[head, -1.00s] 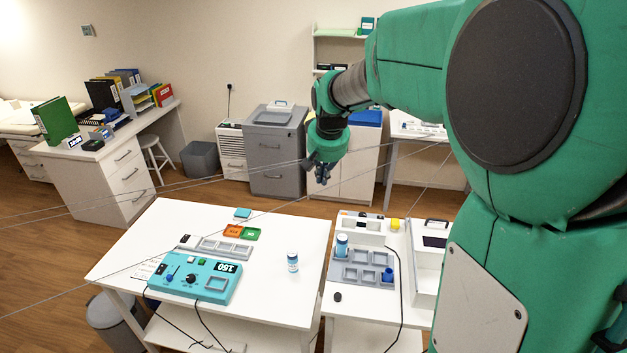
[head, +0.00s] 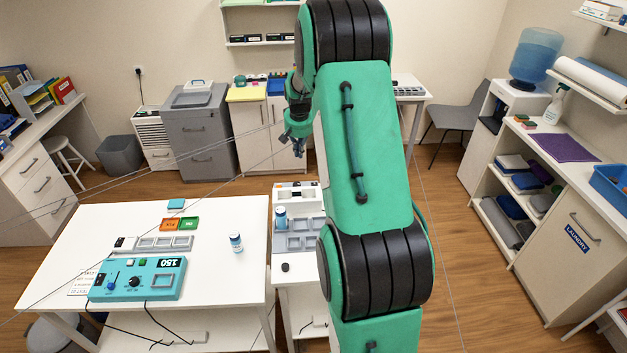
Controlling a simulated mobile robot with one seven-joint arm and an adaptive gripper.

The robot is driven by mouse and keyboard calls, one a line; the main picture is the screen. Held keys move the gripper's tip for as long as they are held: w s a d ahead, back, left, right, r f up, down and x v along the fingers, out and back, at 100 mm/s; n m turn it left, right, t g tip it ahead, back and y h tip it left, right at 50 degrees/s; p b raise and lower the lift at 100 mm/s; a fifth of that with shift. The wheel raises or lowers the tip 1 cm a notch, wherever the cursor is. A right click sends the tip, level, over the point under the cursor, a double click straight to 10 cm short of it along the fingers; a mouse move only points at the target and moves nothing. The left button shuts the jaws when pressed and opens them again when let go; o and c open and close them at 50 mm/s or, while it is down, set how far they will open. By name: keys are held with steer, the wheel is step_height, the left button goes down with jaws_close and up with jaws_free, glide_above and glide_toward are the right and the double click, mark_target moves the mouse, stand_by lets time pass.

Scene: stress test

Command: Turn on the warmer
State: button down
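I cannot tell for sure which device is the warmer. A grey block with several square wells (head: 300,240) sits on the small white side table, partly hidden behind my arm. A blue-capped bottle (head: 281,218) stands at its left side. A teal control box (head: 137,279) on the larger white table has a slider, a black knob and a display reading 150. My gripper (head: 294,146) hangs in the air beyond the side table, pointing down, well apart from both devices. Its small fingers look spread, with nothing between them.
A white bottle with a blue cap (head: 236,243), orange tray (head: 168,224), green tray (head: 188,224) and grey rack (head: 163,243) are on the larger table (head: 225,290). Black cables hang at its front. A laundry cabinet (head: 560,235) stands right. Floor between is clear.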

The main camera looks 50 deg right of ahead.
steer(key=s+d+f, duration=0.1)
steer(key=d+f, duration=0.5)
steer(key=d, duration=0.1)
steer(key=shift+s+m, duration=0.15)
steer(key=shift+m, duration=0.25)
steer(key=shift+f, duration=0.2)
glide_above(313, 184)
steer(key=s, duration=0.1)
steer(key=f, duration=1.1)
steer(key=shift+a+f, duration=0.25)
steer(key=shift+a, duration=0.15)
steer(key=shift+s+a+f, duration=0.1)
steer(key=shift+f, duration=0.85)
steer(key=shift+f, duration=0.15)
